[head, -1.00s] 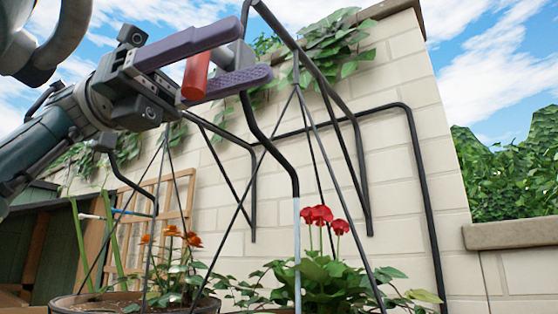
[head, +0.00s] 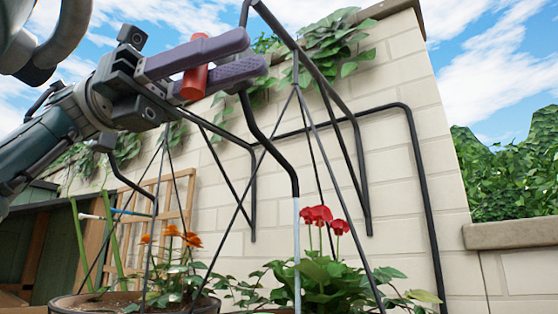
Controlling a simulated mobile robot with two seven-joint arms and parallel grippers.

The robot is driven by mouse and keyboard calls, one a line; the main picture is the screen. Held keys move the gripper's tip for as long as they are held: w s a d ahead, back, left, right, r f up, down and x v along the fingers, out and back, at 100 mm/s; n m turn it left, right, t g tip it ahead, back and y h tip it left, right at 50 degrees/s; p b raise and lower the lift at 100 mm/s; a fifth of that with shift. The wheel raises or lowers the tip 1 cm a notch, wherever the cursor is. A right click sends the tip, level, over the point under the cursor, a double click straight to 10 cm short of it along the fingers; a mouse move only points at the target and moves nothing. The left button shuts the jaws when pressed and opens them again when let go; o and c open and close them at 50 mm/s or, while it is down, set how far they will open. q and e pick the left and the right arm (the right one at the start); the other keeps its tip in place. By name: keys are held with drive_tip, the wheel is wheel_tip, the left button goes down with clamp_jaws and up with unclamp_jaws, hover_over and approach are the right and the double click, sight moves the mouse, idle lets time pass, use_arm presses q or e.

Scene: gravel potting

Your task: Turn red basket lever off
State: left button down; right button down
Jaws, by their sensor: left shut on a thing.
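The red lever (head: 195,82) is a short red cylinder in the upper left of the head view. My left gripper (head: 252,53) has its two purple fingers closed around it, one above and one below. A grey fitting just behind the fingers is mostly covered by them. The basket with red flowers (head: 318,215) hangs low in the middle, on thin dark rods (head: 320,150). Its bowl is mostly below the picture. My right gripper is not in view.
A basket with orange flowers (head: 172,232) hangs to the left, its rim (head: 70,304) at the bottom. Black bent pipes (head: 415,160) stand out in front of the pale brick wall (head: 400,80). A wooden trellis (head: 185,190) stands behind. Sky is open at the right.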

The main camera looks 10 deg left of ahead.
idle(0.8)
use_arm(q)
drive_tip(key=y+p, duration=0.1)
drive_tip(key=a+y+p, duration=0.1)
drive_tip(key=y+p, duration=0.1)
drive_tip(key=shift+w+t, duration=0.2)
drive_tip(key=shift+t, duration=0.2)
drive_tip(key=shift+a+f+m+y, duration=0.3)
drive_tip(key=shift+f+y, duration=0.15)
drive_tip(key=shift+y, duration=0.15)
drive_tip(key=c, duration=0.7)
unclamp_jaws()
